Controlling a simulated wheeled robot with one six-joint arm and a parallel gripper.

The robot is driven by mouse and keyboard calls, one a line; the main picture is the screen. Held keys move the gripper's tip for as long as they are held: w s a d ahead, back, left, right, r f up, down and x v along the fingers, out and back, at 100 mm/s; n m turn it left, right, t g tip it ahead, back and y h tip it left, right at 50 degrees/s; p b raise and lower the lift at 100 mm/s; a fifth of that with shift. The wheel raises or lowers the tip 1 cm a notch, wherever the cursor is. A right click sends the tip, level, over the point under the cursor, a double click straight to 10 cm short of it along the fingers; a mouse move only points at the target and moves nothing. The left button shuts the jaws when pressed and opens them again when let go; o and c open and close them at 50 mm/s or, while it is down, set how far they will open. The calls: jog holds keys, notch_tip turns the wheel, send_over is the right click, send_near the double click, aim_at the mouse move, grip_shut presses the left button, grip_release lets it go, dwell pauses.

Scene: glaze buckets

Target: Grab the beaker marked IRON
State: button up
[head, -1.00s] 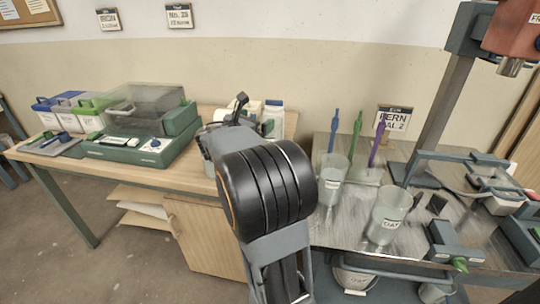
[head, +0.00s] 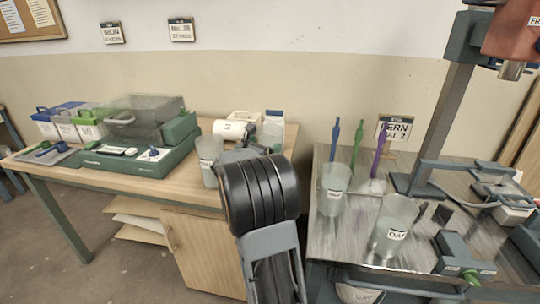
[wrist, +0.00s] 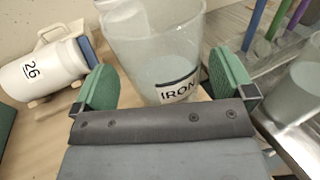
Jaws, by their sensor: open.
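The beaker marked IRON (wrist: 158,55) is clear and upright, its label facing me in the wrist view. My gripper (wrist: 165,82) is open, with one green finger on each side of the beaker's lower part. I cannot tell whether either finger touches the glass.
A white jug marked 26 (wrist: 42,76) lies left of the beaker. Another clear beaker (head: 208,162) stands near the green balance (head: 140,152). Two beakers, OAK (head: 392,222) and another (head: 333,188), stand on the metal table to the right.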

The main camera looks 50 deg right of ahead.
jog(key=shift+w+d, duration=0.15)
jog(key=shift+d, duration=0.8)
jog(key=shift+w+d, duration=0.15)
jog(key=shift+d, duration=0.75)
jog(key=c, duration=1.4)
